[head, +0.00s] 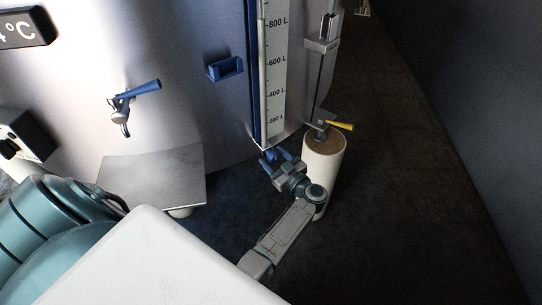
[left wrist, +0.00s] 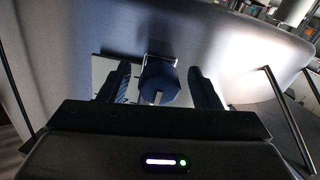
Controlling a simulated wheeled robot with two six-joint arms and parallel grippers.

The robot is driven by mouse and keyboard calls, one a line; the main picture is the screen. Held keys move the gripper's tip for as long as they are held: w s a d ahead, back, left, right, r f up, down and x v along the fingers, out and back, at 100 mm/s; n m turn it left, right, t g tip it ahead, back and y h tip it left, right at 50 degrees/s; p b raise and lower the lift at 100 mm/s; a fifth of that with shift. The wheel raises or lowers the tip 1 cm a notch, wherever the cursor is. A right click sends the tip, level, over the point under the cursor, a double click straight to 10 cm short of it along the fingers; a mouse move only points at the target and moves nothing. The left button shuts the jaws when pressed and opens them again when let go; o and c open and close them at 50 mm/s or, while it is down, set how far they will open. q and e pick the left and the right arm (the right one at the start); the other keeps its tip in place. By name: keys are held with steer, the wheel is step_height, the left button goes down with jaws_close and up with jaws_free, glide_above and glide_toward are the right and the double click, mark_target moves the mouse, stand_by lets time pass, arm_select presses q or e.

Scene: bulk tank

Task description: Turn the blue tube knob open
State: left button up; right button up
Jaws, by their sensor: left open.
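The tall level gauge tube (head: 276,75) runs down the front of the steel tank. Its blue knob (left wrist: 160,86) shows in the left wrist view as a dark blue rounded piece, between the two dark fingers of my left gripper (left wrist: 160,78). There is a visible gap to the finger on each side. In the head view my left gripper (head: 278,163) is at the lower end of the tube, open, and largely covers the knob there. My right gripper is not in view.
A blue-handled valve (head: 121,114) and a blue bracket (head: 225,68) are on the tank wall. A white post (head: 323,165) with a yellow lever (head: 340,126) stands close right of my left gripper. A metal plate (head: 152,178) lies left. The dark floor on the right is clear.

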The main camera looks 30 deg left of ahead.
arm_select(q)
steer(key=shift+a, duration=0.1)
steer(key=c, duration=1)
